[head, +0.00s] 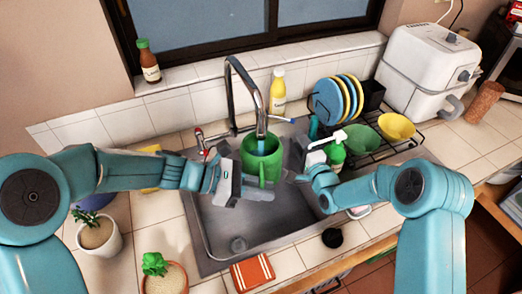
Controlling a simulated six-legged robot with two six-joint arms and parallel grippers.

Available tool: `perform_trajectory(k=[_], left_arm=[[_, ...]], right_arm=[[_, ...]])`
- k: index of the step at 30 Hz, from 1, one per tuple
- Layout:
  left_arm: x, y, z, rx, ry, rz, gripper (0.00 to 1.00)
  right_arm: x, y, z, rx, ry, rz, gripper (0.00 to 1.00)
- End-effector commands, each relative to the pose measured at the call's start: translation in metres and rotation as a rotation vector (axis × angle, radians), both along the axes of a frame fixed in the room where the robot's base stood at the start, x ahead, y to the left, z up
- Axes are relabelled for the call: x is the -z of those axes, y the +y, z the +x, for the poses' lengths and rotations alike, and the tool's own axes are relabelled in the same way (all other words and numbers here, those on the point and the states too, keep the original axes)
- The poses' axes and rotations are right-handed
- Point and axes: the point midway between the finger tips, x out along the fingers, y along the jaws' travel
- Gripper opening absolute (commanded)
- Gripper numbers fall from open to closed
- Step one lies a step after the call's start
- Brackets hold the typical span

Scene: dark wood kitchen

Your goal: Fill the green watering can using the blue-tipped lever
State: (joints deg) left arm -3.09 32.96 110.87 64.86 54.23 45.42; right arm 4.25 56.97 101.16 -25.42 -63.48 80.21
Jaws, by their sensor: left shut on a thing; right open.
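The green watering can (271,166) is upright over the sink, with its opening under the tap's spout (261,122). A short blue streak shows between the spout and the can's opening; it looks like water, but the can's inside is mostly hidden. My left gripper (256,192) is shut on the watering can at its near left side. The blue-tipped lever (282,120) sticks out to the right of the tap, behind the can. My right gripper (300,178) is open and empty, right of the can and nearer than the lever.
A red-tipped lever (199,138) is left of the tap. A green soap bottle (336,154) with a white pump stands near my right gripper. A dish rack (382,149) with plates and bowls is behind it. The sink basin (220,222) is open below.

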Motion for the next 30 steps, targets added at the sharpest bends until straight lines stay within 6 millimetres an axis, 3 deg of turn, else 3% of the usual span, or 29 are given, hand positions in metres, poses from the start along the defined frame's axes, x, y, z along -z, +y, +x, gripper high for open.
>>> perform_trajectory(k=[24,30], left_arm=[[-0.001,0.001,0.000,0.000,-0.003,-0.001,0.00],[-0.002,0.025,-0.024,-0.003,-0.003,-0.002,0.00]], right_arm=[[0.000,0.000,0.000,0.000,0.000,0.000,0.45],[0.000,0.000,0.000,0.000,0.000,0.000,0.45]])
